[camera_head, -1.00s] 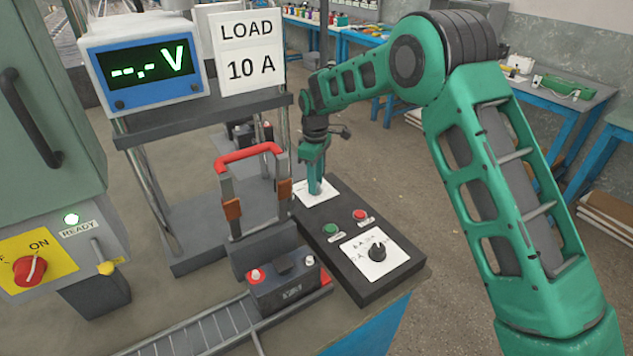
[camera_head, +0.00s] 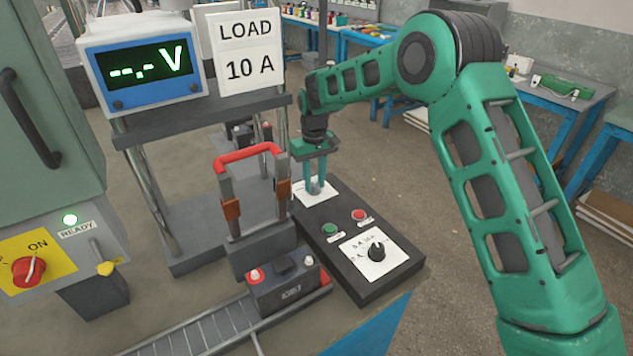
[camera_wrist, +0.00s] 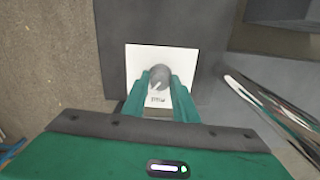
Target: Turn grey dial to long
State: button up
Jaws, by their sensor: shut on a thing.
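The grey dial (camera_wrist: 159,76) sits on a white label plate at the far end of the dark control box (camera_head: 330,252). In the wrist view its light pointer mark aims down and to the left, and the small print below it is too blurred to read for sure. My gripper (camera_wrist: 159,88) is over the dial from above, with one finger on each side, shut on it. In the head view my gripper (camera_head: 315,185) points down at the dial (camera_head: 315,187), which its fingers partly hide.
On the same box are a green button (camera_head: 329,229), a red button (camera_head: 359,215) and a black knob (camera_head: 376,251). A battery (camera_head: 287,284) and a red-handled lever clamp (camera_head: 248,157) stand left of it. The meter (camera_head: 143,63) reads "--.- V"; the READY lamp is green.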

aim_at(316, 183)
jog(key=shift+w+d+r+m, duration=0.2)
jog(key=shift+w+m, duration=0.2)
jog(key=shift+m, duration=0.3)
jog(key=o, duration=1.1)
jog(key=shift+c, duration=0.2)
jog(key=shift+s+a+f, duration=0.1)
jog(key=shift+s, duration=0.05)
notch_tip(316, 183, up, 11)
jog(key=shift+f, duration=0.15)
